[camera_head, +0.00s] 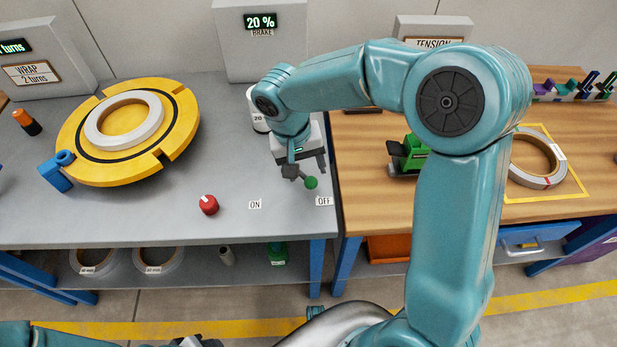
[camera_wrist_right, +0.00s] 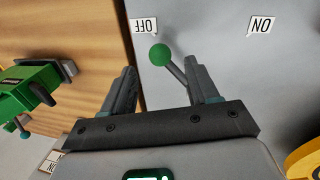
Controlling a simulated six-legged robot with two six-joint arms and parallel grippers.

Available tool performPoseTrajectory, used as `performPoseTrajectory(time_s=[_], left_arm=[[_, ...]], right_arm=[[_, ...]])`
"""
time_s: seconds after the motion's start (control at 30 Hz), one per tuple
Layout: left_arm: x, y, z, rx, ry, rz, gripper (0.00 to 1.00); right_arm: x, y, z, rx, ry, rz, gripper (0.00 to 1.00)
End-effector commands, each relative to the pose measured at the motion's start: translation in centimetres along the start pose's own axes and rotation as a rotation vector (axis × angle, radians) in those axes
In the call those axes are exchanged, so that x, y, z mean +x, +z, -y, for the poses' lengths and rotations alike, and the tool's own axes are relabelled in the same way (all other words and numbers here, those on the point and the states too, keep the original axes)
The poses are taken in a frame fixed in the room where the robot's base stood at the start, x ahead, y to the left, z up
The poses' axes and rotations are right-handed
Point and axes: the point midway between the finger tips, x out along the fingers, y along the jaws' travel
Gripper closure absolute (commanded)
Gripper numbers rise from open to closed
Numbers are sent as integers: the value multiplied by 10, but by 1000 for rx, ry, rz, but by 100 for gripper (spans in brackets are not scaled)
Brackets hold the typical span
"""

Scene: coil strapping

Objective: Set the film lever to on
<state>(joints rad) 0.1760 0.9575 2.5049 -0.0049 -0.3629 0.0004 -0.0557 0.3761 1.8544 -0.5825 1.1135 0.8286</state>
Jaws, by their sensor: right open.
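The film lever has a green ball knob (camera_head: 311,183) on a thin grey shaft and leans toward the OFF label (camera_head: 324,201). The ON label (camera_head: 255,204) lies to its left. My right gripper (camera_head: 306,171) is open over the lever. In the right wrist view, the green knob (camera_wrist_right: 160,54) shows just beyond and between the open fingertips of my right gripper (camera_wrist_right: 163,73). The lever's shaft runs toward the finger on the right, which hides its base; contact cannot be told. Part of my left gripper (camera_head: 195,342) shows at the bottom edge, its jaws unclear.
A red knob (camera_head: 208,205) stands left of the ON label. A yellow turntable (camera_head: 180,120) carries a pale coil (camera_head: 150,103). A green tool (camera_head: 409,154) sits on the wooden table to the right.

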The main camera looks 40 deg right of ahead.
Motion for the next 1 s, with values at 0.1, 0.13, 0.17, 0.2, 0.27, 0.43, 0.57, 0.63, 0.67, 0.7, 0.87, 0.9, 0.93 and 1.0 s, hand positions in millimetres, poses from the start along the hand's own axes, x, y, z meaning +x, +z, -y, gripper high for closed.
performPoseTrajectory(time_s=[0.1,0.13,0.17,0.2,0.27,0.43,0.57,0.63,0.67,0.7,0.87,0.9,0.93,1.0], left_arm=[[4,0,2,0,0,0,57],[5,0,2,0,0,0,57],[5,0,2,0,0,0,57],[5,0,2,0,0,0,57],[6,0,2,0,0,0,57],[6,0,2,0,0,0,57],[6,0,2,0,0,0,57],[6,0,2,0,0,0,57],[6,0,2,0,0,0,57],[6,0,2,0,0,0,57],[6,0,2,0,0,0,57],[6,0,2,0,0,0,57],[6,0,2,0,0,0,57],[6,0,2,0,0,0,57]], right_arm=[[24,0,0,-1,1,2,41],[28,-1,0,0,1,3,41],[32,-1,1,0,2,3,41],[36,-2,1,0,1,1,41],[41,-2,1,0,1,0,41],[46,-4,1,0,0,-1,41],[46,-4,1,0,-1,-1,41],[46,-4,1,0,0,-1,44],[46,-4,1,0,0,-1,54],[46,-4,1,0,0,-1,67],[45,-4,1,0,0,-1,100],[45,-4,1,0,0,-1,100],[45,-4,1,1,0,-2,100],[45,-4,2,4,0,-2,100]])
